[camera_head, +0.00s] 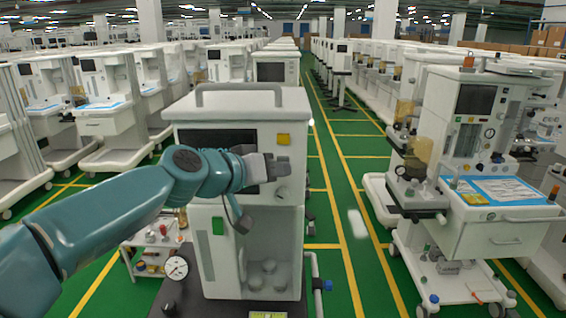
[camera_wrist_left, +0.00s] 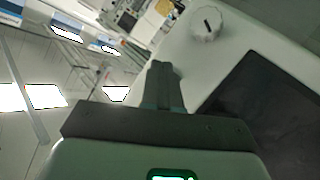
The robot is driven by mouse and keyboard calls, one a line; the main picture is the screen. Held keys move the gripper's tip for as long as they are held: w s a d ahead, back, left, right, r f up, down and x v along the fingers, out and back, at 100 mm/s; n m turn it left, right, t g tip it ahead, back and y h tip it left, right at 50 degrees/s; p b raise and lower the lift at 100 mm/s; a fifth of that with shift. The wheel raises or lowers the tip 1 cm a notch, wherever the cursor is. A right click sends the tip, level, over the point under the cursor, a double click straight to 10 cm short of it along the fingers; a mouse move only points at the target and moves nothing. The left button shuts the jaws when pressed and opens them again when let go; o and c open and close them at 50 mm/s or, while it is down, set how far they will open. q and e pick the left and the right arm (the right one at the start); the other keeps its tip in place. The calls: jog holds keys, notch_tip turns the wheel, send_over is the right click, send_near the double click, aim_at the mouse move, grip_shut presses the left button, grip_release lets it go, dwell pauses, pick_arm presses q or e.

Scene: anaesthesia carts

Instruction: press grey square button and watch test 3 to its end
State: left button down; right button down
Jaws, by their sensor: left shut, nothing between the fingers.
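A white anaesthesia machine (camera_head: 245,106) stands in front of me with a dark screen (camera_head: 203,139). My left gripper (camera_head: 283,168) is in front of its upper right panel, with its fingers shut and empty. In the left wrist view the shut fingers (camera_wrist_left: 163,75) point at the white panel, between a white knob (camera_wrist_left: 208,24) and the dark screen (camera_wrist_left: 262,105). I cannot make out the grey square button; the gripper may hide it. Contact with the panel cannot be told.
A pressure gauge (camera_head: 177,268) stands on the dark surface (camera_head: 180,298) at the machine's lower left. Another cart (camera_head: 490,150) stands to the right, with rows of carts behind. The green floor aisle (camera_head: 345,150) between them is mostly clear.

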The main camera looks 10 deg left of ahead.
pick_arm(q)
jog(key=shift+w, duration=0.25)
jog(key=shift+w+a, duration=0.15)
jog(key=shift+w, duration=0.3)
dwell(0.8)
jog(key=shift+s, duration=0.1)
jog(key=shift+s+d+b, duration=0.25)
jog(key=shift+s+b, duration=0.15)
jog(key=shift+s, duration=0.4)
jog(key=s, duration=0.2)
jog(key=s+d+b, duration=0.1)
jog(key=s, duration=0.2)
dwell(0.8)
